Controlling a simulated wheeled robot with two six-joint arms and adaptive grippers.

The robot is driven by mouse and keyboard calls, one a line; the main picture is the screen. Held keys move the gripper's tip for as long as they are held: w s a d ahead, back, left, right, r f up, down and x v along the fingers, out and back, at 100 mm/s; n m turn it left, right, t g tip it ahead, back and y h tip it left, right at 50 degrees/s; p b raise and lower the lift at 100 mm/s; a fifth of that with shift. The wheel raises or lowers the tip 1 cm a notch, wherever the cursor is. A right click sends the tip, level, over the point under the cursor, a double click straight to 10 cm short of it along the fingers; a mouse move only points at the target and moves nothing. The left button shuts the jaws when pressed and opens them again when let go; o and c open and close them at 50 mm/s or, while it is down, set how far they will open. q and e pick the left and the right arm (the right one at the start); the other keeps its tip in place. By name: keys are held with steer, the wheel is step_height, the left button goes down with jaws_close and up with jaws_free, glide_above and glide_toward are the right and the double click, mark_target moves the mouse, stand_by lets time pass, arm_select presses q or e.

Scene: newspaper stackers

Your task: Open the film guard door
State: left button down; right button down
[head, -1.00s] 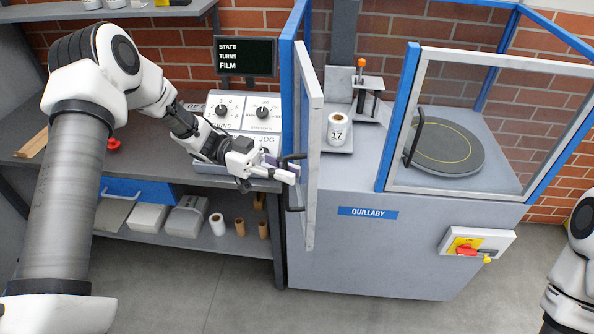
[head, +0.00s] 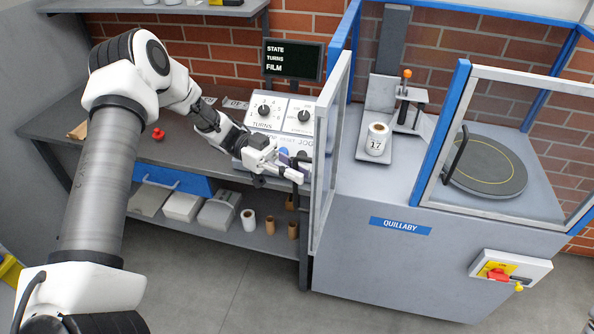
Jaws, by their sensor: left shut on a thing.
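The film guard door (head: 318,190) is a clear panel in a pale metal frame, hinged on the blue post at the left of the QUILLABY machine (head: 385,265). It stands swung out toward the control panel side, seen nearly edge-on. Its dark bar handle (head: 297,187) is on the door's left face. My left gripper (head: 301,173) is shut on this handle, with the fingers partly hiding it. Behind the opening, a white film roll marked 17 (head: 377,139) stands upright on a grey cradle (head: 370,155). My right gripper is out of view.
A second guard door (head: 515,155) is closed in front of the round turntable (head: 485,160). The control panel (head: 280,120) with knobs sits close behind my left gripper. A red switch (head: 498,274) is on the machine front.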

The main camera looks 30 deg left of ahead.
arm_select(q)
steer(key=c, duration=1.2)
jaws_free()
steer(key=w+a, duration=0.1)
steer(key=a, duration=1.1)
